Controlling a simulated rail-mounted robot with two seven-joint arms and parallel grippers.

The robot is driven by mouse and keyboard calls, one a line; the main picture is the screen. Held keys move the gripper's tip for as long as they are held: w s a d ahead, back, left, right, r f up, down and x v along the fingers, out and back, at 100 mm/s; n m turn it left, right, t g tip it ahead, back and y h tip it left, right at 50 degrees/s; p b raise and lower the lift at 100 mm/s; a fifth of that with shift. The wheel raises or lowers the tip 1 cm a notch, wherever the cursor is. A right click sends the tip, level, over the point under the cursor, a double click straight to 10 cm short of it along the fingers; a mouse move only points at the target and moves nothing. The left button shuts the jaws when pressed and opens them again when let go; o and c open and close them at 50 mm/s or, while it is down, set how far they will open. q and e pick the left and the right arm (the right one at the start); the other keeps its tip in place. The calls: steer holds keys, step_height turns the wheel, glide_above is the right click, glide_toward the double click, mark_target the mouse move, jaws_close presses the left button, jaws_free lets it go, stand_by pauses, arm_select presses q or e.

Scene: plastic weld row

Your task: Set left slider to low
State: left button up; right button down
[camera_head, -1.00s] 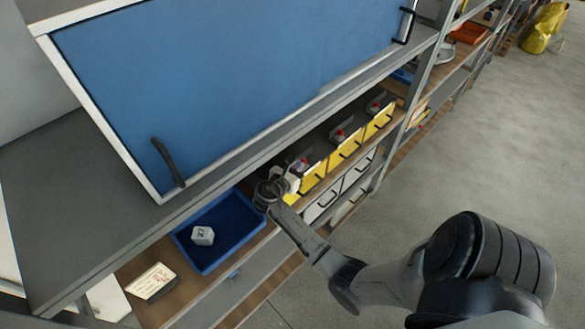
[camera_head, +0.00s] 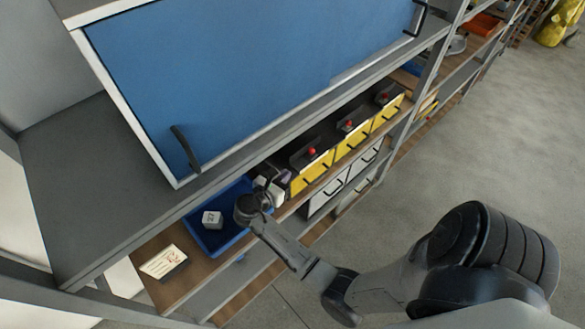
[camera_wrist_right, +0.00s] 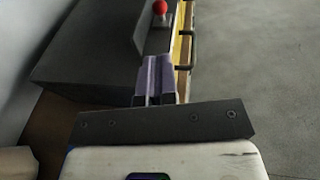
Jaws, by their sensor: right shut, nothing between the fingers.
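The left slider has a red knob (camera_head: 312,151) on a dark housing above the leftmost yellow drawer (camera_head: 311,172). The same kind of red knob (camera_wrist_right: 160,8) shows at the top edge of the right wrist view, beside a dark upright plate (camera_wrist_right: 138,30). My right gripper (camera_head: 283,177) is at the left end of the slider row, apart from the knob. In the right wrist view its purple fingers (camera_wrist_right: 155,78) are together and empty, pointing toward the knob with a gap between. My left gripper is not in view.
Two more red knobs (camera_head: 349,125) (camera_head: 383,98) sit farther along the row. The shelf with the blue panel (camera_head: 250,75) hangs above.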

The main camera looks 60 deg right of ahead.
steer(key=shift+v, duration=1.1)
steer(key=shift+m, duration=0.3)
